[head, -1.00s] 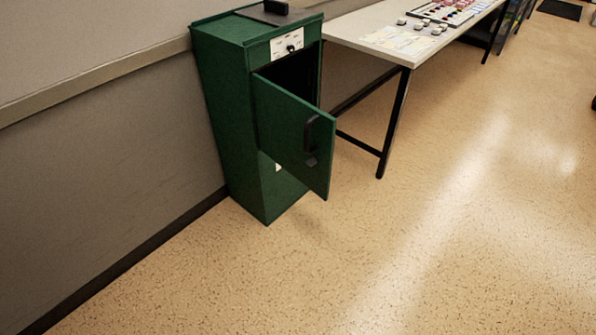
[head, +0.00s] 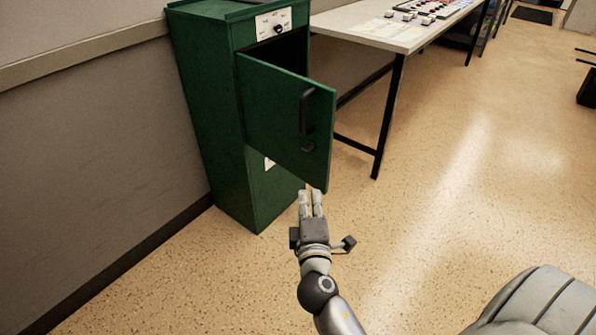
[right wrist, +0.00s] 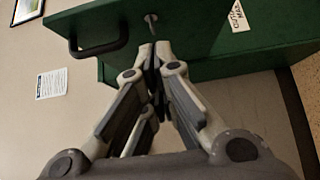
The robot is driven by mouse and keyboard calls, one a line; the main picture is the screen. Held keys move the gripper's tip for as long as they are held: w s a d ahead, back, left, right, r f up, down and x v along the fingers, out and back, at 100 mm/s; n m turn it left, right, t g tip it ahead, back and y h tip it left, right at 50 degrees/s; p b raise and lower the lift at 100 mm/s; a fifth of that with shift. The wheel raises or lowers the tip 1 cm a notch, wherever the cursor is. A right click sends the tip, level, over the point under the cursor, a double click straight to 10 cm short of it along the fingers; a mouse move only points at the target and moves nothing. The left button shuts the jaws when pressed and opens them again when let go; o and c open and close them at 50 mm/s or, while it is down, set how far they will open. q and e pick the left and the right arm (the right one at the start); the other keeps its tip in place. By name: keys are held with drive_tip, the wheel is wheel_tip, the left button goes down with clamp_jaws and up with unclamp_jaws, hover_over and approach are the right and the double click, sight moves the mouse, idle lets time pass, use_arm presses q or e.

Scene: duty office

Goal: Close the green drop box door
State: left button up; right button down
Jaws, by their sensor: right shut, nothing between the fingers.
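The green drop box (head: 205,110) stands against the wall, and its door (head: 275,115) hangs open, swung out toward me. The door carries a black handle (head: 304,112) with a small latch below it. My right gripper (head: 311,192) is shut and empty, its fingertips close to the door's lower edge in the head view. My left gripper is not in view.
A table (head: 380,25) with papers and small items stands right of the box, its black legs (head: 388,115) near the door. Open speckled floor (head: 450,190) lies to the right. The grey wall (head: 90,150) bounds the left.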

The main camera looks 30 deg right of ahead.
approach(317, 150)
drive_tip(key=w+a, duration=0.2)
drive_tip(key=w, duration=0.1)
drive_tip(key=d, duration=0.2)
drive_tip(key=w+d+p, duration=0.1)
drive_tip(key=d, duration=0.1)
drive_tip(key=shift+w+f, duration=0.1)
drive_tip(key=shift+w, duration=0.05)
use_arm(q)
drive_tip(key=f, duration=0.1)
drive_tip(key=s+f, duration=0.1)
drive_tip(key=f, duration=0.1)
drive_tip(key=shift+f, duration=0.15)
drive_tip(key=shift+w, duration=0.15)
